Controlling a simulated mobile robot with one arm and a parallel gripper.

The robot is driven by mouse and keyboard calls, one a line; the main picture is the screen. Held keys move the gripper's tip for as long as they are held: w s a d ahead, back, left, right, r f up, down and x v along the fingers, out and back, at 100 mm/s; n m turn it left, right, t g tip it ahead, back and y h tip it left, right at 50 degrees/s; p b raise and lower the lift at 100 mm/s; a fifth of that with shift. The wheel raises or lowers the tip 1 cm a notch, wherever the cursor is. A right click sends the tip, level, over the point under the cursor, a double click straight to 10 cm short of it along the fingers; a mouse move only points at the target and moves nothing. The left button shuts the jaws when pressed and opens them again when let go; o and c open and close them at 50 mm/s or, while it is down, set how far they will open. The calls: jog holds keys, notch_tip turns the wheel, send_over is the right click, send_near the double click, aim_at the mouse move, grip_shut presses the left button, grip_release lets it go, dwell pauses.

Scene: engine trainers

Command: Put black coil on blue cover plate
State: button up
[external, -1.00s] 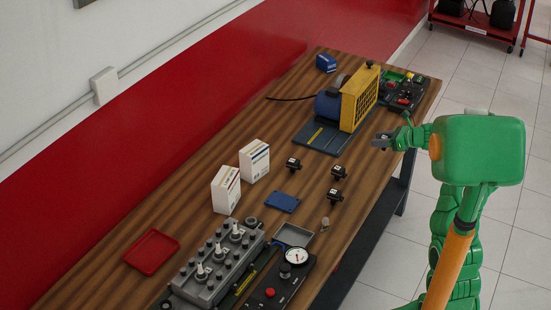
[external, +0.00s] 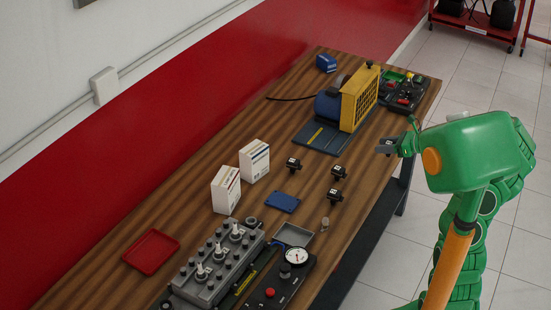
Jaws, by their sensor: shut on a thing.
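The blue cover plate (external: 283,202) lies flat and bare on the wooden table, right of two white boxes. Three small black coils stand near it: one behind it (external: 293,164), one farther right (external: 338,172) and one right of the plate (external: 335,196). My gripper (external: 386,147) is over the table's right edge, well apart from the plate and these coils. It is shut on a small dark thing, which looks like a black coil (external: 388,141); the fingers and hand partly hide it.
A blue and yellow machine (external: 347,100) stands at the back. White boxes (external: 240,176), a red tray (external: 151,251), a grey tray (external: 293,234), a grey valve block (external: 218,262) and a gauge panel (external: 284,275) stand around the plate. A small cylinder (external: 325,223) stands near the right edge.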

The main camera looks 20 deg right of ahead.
jog(key=s+a+n+g+y, duration=0.1)
jog(key=s+a+n+g, duration=0.25)
jog(key=a, duration=0.75)
jog(key=s+a+r+n+g+y, duration=0.1)
jog(key=s+a+n+g, duration=0.3)
jog(key=a, duration=0.7)
jog(key=s+a+n+g+y, duration=0.15)
jog(key=s+a, duration=0.35)
jog(key=a, duration=0.6)
send_over(276, 200)
jog(key=s, duration=0.2)
jog(key=shift+m, duration=0.3)
jog(key=f, duration=0.8)
jog(key=shift+w+d, duration=0.15)
jog(key=shift+d, duration=0.15)
jog(key=shift+w+a+f, duration=0.2)
jog(key=shift+w+f, duration=0.2)
jog(key=shift+f, duration=0.1)
jog(key=shift+w+a+f, duration=0.15)
jog(key=shift+w+f, duration=0.25)
jog(key=shift+f, duration=1.5)
jog(key=shift+f, duration=0.15)
jog(key=o, duration=1.1)
jog(key=shift+o, duration=0.2)
